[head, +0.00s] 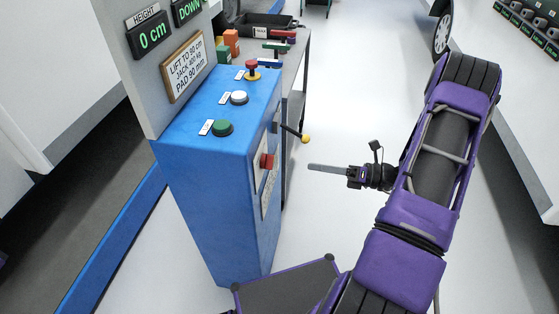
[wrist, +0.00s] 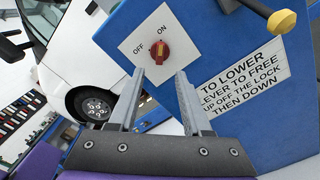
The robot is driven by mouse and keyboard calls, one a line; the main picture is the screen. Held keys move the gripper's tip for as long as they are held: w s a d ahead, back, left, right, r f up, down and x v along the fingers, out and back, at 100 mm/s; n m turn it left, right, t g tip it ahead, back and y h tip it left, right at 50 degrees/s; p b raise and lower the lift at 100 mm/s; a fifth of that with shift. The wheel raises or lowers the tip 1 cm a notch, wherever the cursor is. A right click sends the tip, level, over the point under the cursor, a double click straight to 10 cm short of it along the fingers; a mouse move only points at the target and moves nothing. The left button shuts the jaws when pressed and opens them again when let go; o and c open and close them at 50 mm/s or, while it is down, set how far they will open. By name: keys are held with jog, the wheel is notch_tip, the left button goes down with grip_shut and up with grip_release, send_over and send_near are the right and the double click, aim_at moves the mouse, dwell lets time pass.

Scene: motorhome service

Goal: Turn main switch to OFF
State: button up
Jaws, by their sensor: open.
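The main switch is a red rotary knob (wrist: 159,52) on a white plate (wrist: 133,47) marked OFF at left and ON at top. Its yellow-marked grip stands roughly upright, in line with ON. In the head view the red knob (head: 267,161) sticks out of the right side of the blue cabinet (head: 205,190). My gripper (head: 312,167) is to the right of the knob, pointing at it, with a gap between. In the wrist view my gripper (wrist: 156,76) is open and empty. Its two fingers are apart, below and either side of the knob, not visibly touching it.
A lever with a yellow ball (head: 305,139) sticks out beside the knob; the ball also shows in the wrist view (wrist: 282,20). Green, white and red buttons sit on the cabinet top. A workbench (head: 294,75) stands behind. The floor right of the cabinet is clear.

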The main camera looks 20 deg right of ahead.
aim_at(268, 162)
jog(key=x, duration=1)
jog(key=shift+w+a, duration=0.15)
jog(key=shift+a, duration=0.1)
grip_shut()
